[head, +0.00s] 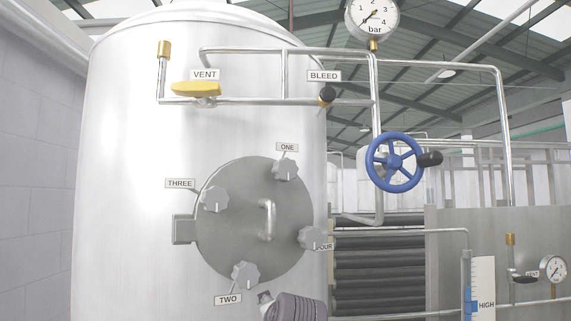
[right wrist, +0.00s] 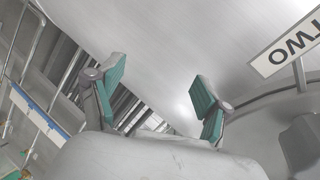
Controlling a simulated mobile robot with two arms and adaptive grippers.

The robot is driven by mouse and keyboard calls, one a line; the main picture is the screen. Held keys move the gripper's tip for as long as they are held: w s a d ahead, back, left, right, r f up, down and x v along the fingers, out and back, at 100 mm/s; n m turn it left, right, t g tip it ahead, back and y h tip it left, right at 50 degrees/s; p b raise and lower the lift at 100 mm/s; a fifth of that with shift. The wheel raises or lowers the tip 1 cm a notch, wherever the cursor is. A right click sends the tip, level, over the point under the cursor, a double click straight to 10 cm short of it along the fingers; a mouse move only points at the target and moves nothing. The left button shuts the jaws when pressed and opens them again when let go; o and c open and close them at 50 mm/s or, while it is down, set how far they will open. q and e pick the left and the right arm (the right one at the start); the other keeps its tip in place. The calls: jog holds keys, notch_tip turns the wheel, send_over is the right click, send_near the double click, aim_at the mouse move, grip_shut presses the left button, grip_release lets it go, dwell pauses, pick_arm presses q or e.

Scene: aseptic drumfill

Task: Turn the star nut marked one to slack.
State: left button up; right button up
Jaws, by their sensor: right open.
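The star nut marked one (head: 285,169) is a grey lobed knob at the upper right rim of the round grey hatch (head: 240,225), below its ONE label (head: 287,147). My right arm shows at the bottom of the head view, below the hatch and right of star nut two (head: 245,275); its fingers are not clear there. In the right wrist view my right gripper (right wrist: 160,98) is open and empty, with green pads apart and the steel tank wall behind. The TWO label (right wrist: 287,48) and part of a grey nut (right wrist: 301,142) are to its right. My left gripper is not in view.
Star nuts three (head: 214,198) and four (head: 312,237) sit on the hatch rim, with a bar handle (head: 267,220) between. Above are the yellow vent lever (head: 196,89), black bleed knob (head: 327,95) and pipes. A blue handwheel (head: 394,162) is at right.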

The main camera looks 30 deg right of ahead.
jog(key=s+d+r+m+t, duration=0.2)
jog(key=s+r+m, duration=0.3)
jog(key=s+r, duration=0.55)
jog(key=m+t+y+p, duration=0.1)
jog(key=m+t+y, duration=0.15)
jog(key=m, duration=0.35)
send_near(288, 169)
jog(key=shift+n+t, duration=0.25)
jog(key=shift+n, duration=0.05)
jog(key=w+p, duration=0.2)
jog(key=w, duration=0.1)
jog(key=w+p, duration=0.2)
jog(key=w, duration=0.1)
jog(key=w+d+p, duration=0.1)
jog(key=w+p, duration=0.1)
jog(key=w, duration=0.1)
jog(key=shift+w+f+p, duration=0.15)
jog(key=shift+w+p, duration=0.2)
jog(key=shift+w+d+f, duration=0.1)
jog(key=shift+w+f, duration=0.05)
jog(key=shift+w, duration=0.45)
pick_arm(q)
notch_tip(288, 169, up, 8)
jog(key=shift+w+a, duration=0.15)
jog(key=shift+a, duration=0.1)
pick_arm(e)
jog(key=shift+h, duration=0.35)
